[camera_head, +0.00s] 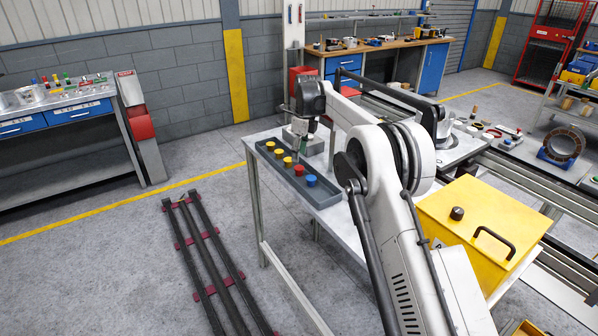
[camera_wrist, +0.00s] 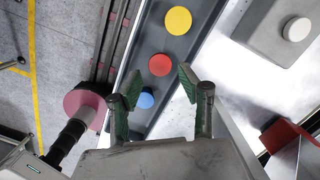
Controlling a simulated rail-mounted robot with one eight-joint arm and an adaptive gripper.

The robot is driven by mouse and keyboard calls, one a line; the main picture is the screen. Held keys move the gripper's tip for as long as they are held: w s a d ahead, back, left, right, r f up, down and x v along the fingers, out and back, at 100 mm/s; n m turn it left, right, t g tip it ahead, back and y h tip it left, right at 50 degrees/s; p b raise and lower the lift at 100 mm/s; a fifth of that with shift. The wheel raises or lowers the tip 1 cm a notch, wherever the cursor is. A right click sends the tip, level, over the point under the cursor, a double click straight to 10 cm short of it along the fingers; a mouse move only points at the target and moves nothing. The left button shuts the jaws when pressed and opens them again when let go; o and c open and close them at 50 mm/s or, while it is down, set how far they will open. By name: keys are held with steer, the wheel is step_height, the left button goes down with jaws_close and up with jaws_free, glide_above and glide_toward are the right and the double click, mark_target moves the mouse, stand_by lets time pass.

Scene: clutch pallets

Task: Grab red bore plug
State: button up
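The red bore plug (camera_head: 299,170) sits in a narrow grey tray (camera_head: 325,192), between a yellow plug (camera_head: 287,161) and a blue plug (camera_head: 311,180). In the wrist view the red plug (camera_wrist: 159,65) shows as a round disc just beyond the fingertips, roughly centred between them. My gripper (camera_wrist: 158,78) is open and empty, its green-padded fingers spread apart. The blue plug (camera_wrist: 146,100) lies partly beside the left finger, and a yellow plug (camera_wrist: 178,20) is farther up the tray. In the head view my gripper (camera_head: 296,155) points down above the tray; its fingertips are too small to judge.
The tray lies along the edge of a grey table (camera_head: 262,183). A grey block with a white round top (camera_wrist: 297,29) stands beside the tray. A yellow box (camera_head: 480,222) stands right of my arm.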

mark_target(299, 168)
steer(key=shift+f+p, duration=0.35)
steer(key=shift+f, duration=3.05)
steer(key=c, duration=0.8)
